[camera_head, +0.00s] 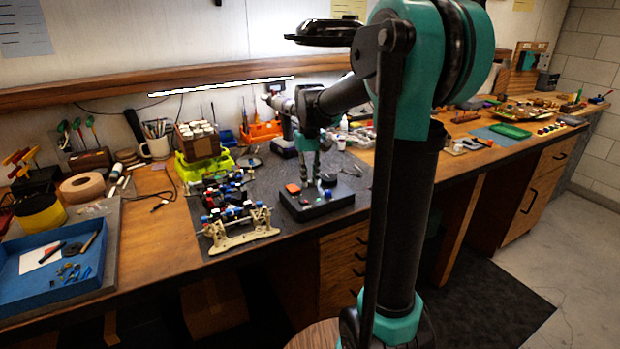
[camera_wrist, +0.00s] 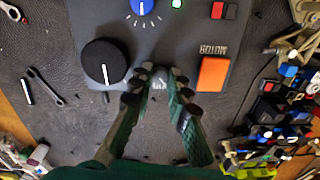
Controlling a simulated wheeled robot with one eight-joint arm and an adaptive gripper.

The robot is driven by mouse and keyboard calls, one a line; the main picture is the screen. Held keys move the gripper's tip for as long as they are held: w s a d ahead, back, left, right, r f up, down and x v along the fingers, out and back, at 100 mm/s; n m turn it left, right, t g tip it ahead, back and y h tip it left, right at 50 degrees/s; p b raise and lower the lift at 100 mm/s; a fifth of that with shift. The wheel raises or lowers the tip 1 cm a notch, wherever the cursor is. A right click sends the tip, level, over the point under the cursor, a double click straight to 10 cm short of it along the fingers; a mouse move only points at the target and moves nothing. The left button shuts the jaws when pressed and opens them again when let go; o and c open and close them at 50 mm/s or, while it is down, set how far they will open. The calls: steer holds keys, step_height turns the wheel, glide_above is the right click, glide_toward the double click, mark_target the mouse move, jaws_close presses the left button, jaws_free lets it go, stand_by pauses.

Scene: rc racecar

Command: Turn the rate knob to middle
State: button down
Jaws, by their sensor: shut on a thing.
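The dark control box (camera_head: 318,208) lies on the grey mat; its face fills the top of the wrist view (camera_wrist: 195,45). It carries a large black knob (camera_wrist: 103,62) with a white line, a blue knob (camera_wrist: 142,8), and an orange switch (camera_wrist: 213,73) beside the word MOTOR. My gripper (camera_wrist: 160,80) points at the box, its fingertips closed around a small grey knob (camera_wrist: 160,74) between the black knob and the switch. The fingers hide most of that knob and its pointer. I cannot read which knob is labelled rate. My gripper (camera_head: 310,170) stands over the box in the head view.
A racecar chassis (camera_head: 235,225) with many parts stands left of the box. A small wrench (camera_wrist: 42,87) lies on the mat left of the box in the wrist view. Green bins (camera_head: 200,168) stand behind the chassis.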

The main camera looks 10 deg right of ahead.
mark_target(310, 181)
steer(key=m, duration=0.6)
steer(key=shift+m, duration=0.3)
stand_by(0.5)
steer(key=c, duration=1.7)
jaws_free()
steer(key=shift+c, duration=0.2)
steer(key=shift+r, duration=0.1)
step_height(310, 181, up, 12)
steer(key=shift+s, duration=0.1)
